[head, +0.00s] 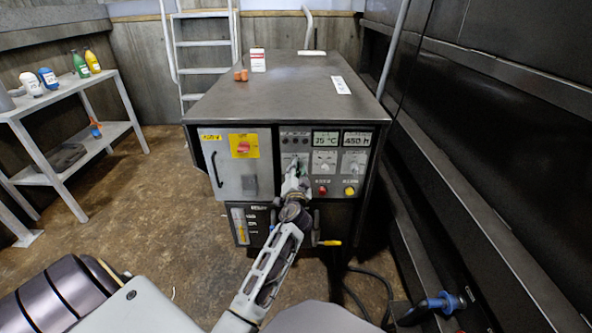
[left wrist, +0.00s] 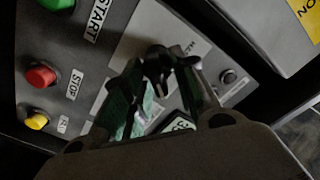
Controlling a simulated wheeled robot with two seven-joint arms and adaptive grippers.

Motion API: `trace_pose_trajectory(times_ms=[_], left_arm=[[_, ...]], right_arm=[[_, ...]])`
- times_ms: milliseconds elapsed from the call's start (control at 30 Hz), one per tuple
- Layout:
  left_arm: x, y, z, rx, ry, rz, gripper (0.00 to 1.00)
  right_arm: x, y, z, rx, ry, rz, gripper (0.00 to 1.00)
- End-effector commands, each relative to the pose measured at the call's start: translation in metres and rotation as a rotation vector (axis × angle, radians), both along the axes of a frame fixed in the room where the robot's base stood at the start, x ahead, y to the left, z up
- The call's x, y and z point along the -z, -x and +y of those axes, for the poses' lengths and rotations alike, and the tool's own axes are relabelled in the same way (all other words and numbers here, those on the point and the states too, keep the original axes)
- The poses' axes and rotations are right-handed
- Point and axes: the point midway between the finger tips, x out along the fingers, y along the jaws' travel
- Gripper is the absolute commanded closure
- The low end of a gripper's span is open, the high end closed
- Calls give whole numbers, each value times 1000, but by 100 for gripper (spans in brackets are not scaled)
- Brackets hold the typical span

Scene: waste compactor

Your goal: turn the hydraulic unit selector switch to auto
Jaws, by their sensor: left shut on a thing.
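The hydraulic unit (head: 272,95) is a dark metal cabinet with a control panel on its front. My left gripper (head: 295,168) reaches up to the panel, left of the two displays. In the left wrist view my left gripper (left wrist: 158,75) is shut on a dark selector switch (left wrist: 157,55), with one finger on each side of its knob. In the head view the gripper mostly covers this switch. The switch's position labels are too small or hidden to read. My right gripper is in neither view.
On the panel are a red button (head: 322,190), a yellow button (head: 349,191) and further knobs (head: 324,168) under the displays. A red switch on a yellow plate (head: 243,146) is to the left. A shelf with bottles (head: 62,95) stands at far left. Hoses lie on the floor at right.

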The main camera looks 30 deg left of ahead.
Motion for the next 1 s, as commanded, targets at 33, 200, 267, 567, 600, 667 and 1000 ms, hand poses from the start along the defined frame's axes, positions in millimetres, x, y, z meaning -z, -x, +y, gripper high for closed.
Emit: trace_pose_trajectory(times_ms=[33, 200, 267, 567, 600, 667, 1000], left_arm=[[-1, 0, -1, 1, -22, 13, 96], [0, -1, -1, 2, -77, 46, 96], [0, -1, -1, 2, -89, 54, 96], [1, -1, -1, 2, -102, 61, 96], [1, -1, -1, 2, -102, 61, 96], [1, -1, -1, 1, -102, 62, 96], [1, -1, -1, 1, -100, 61, 67]], right_arm=[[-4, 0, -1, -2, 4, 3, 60], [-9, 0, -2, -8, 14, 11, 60], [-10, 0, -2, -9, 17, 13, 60], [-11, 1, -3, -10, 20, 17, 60], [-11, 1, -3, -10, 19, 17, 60], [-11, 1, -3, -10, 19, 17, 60], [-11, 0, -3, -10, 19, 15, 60]])
